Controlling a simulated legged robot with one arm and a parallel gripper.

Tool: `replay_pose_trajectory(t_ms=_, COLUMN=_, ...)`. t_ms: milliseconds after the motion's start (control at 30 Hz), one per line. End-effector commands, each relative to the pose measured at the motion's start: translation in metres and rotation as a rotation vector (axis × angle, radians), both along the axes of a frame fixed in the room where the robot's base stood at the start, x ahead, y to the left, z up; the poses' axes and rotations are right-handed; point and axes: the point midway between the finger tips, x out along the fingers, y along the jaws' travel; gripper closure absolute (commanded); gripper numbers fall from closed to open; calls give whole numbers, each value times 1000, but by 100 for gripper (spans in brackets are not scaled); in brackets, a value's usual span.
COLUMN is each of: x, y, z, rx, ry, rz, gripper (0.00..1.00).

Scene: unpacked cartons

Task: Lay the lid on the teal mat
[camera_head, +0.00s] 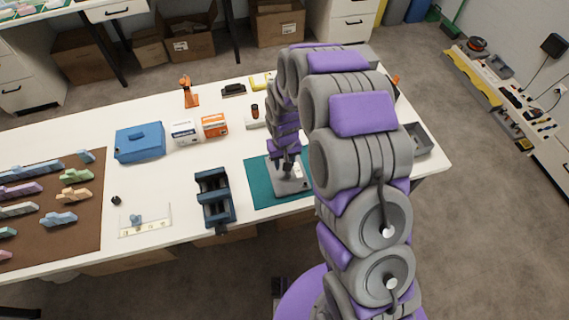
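The teal mat (260,185) lies near the front edge of the white table, partly hidden by my arm. A flat grey piece, which looks like the lid (294,186), is over the mat, inside its visible area. I cannot tell whether it rests on the mat or hangs just above it. My gripper (288,166) points down at the middle of the lid, touching it or very close. The fingers are too small and dark to show whether they are shut on it. A grey open container (419,140) stands at the table's right end, partly behind my arm.
A dark blue vise-like holder (214,198) stands just left of the mat. Further left are a blue box (140,142), small cartons (214,125), a clear tray (145,221) and a brown mat (75,225) with coloured pieces. An orange tool (189,93) stands at the back.

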Motion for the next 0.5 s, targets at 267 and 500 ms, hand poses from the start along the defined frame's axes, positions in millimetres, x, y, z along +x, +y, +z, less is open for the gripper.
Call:
replay_pose_trajectory(t_ms=267, x=1, y=-1, z=62, rx=4, ry=-4, rz=-1, gripper=60)
replay_pose_trajectory(t_ms=500, x=1, y=0, z=88, rx=1, ry=-1, rz=0, gripper=60)
